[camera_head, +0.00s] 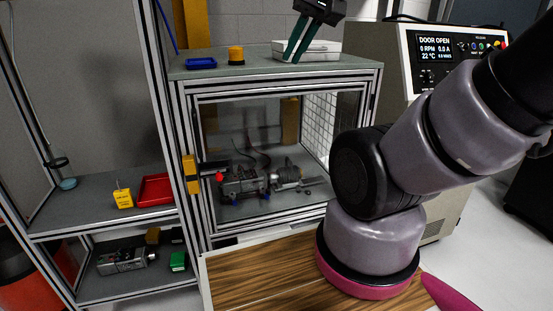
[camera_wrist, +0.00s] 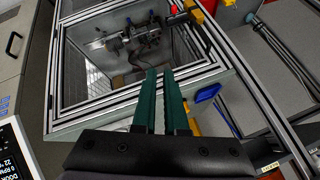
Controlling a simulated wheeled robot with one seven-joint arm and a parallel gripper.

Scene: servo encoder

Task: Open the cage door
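The cage (camera_head: 186,150) is an aluminium-framed box with a motor rig (camera_head: 245,181) inside. Its framed front door (camera_head: 205,215) appears to lie flush in the front opening; whether it is slightly ajar I cannot tell. A yellow block (camera_head: 190,174) sits on the left front post, with a dark bar and red knob (camera_head: 219,177) beside it. My gripper (camera_head: 292,58) is above the cage top, by the white tray, away from the door. Its green fingers are apart and empty. In the wrist view, my gripper (camera_wrist: 160,72) points towards the cage frame (camera_wrist: 95,108).
The cage top holds a blue tray (camera_head: 201,63), a yellow cylinder (camera_head: 236,54) and a white tray (camera_head: 318,48). Left shelves hold a red tray (camera_head: 156,190) and yellow box (camera_head: 123,198). The cabinet display (camera_head: 435,48) reads DOOR OPEN. A wooden surface (camera_head: 255,275) lies in front.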

